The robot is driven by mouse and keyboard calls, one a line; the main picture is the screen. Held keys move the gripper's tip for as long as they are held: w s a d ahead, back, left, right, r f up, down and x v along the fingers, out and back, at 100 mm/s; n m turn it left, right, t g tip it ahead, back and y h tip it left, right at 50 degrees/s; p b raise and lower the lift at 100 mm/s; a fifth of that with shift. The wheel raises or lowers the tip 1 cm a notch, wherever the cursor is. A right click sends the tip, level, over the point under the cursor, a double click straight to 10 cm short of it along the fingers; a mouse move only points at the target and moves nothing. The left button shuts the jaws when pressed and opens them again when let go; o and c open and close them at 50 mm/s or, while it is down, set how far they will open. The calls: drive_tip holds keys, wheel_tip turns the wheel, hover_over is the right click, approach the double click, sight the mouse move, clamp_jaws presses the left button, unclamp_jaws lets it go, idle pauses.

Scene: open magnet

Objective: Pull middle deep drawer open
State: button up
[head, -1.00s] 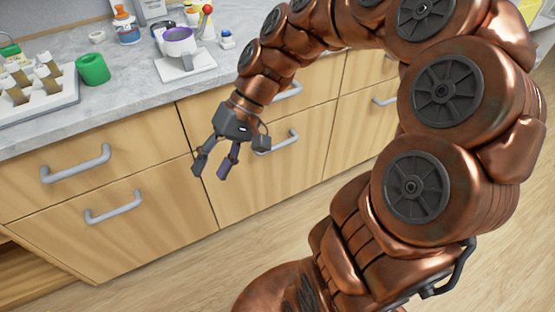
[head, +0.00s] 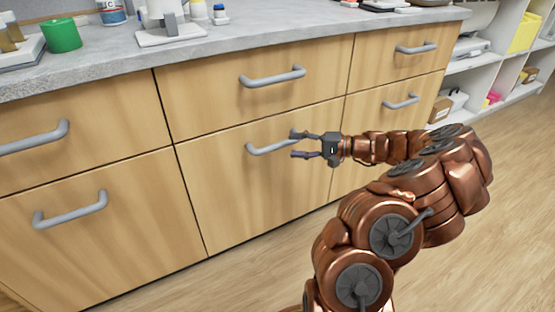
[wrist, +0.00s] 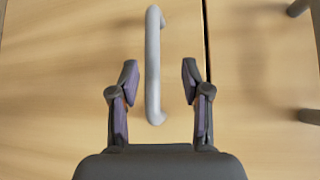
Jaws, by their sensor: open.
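The middle deep drawer (head: 235,195) is the lower wooden front in the middle column, flush with its neighbours and shut. Its grey bar handle (head: 268,149) runs sideways near its top edge; my gripper covers the right end. My gripper (head: 294,145) reaches in from the right with its fingers pointing left, at that right end. In the wrist view the handle (wrist: 153,65) stands upright in the picture, its near end between the spread fingers of my gripper (wrist: 160,75). Gaps show on both sides. Whether the fingertips are deep enough to straddle the bar is unclear.
A shallower shut drawer with its own handle (head: 272,78) sits directly above. Other shut drawers flank it left and right. The grey counter (head: 225,52) holds a green cup (head: 61,34) and lab items. White shelves (head: 500,70) stand at the right. The wooden floor in front is clear.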

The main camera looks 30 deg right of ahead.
sight(282, 146)
drive_tip(key=shift+d+f+t, duration=0.3)
drive_tip(key=shift+d+f, duration=0.35)
drive_tip(key=shift+f, duration=0.1)
drive_tip(key=b+x, duration=0.2)
drive_tip(key=x, duration=0.5)
drive_tip(key=shift+w+a+b, duration=0.15)
drive_tip(key=shift+w+b, duration=0.05)
drive_tip(key=shift+b, duration=0.1)
clamp_jaws()
